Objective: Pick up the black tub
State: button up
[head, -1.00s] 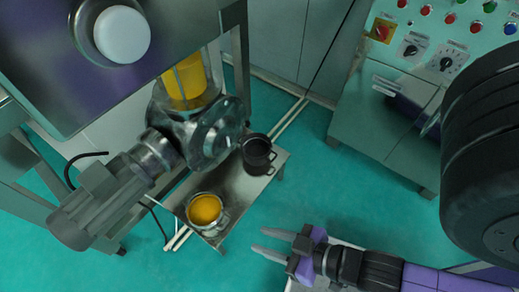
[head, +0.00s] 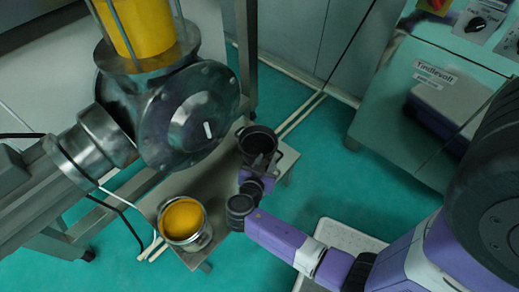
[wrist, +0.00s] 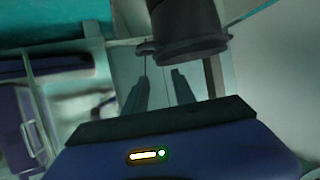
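The black tub (head: 258,141) stands upright at the far right end of the small metal stand, with handles at its sides. My gripper (head: 264,163) is at the near side of the tub and overlaps its lower wall in the head view. In the wrist view, the tub (wrist: 187,25) is at the top, just beyond the fingertips, with a small handle at its left. My gripper's two fingers (wrist: 158,80) are apart there, with nothing seen between them. Whether a finger touches the tub cannot be told.
A metal pot with orange-yellow contents (head: 184,222) stands at the stand's near end (head: 215,170). The large metal sieve machine (head: 185,110) hangs close to the left of the tub. A green control cabinet (head: 400,125) is at right. Green floor is open between them.

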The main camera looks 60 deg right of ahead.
jog(key=b+x, duration=0.2)
jog(key=x, duration=0.9)
jog(key=shift+d+b, duration=0.25)
jog(key=shift+b, duration=0.05)
grip_shut()
jog(key=shift+f, duration=0.15)
dwell(0.9)
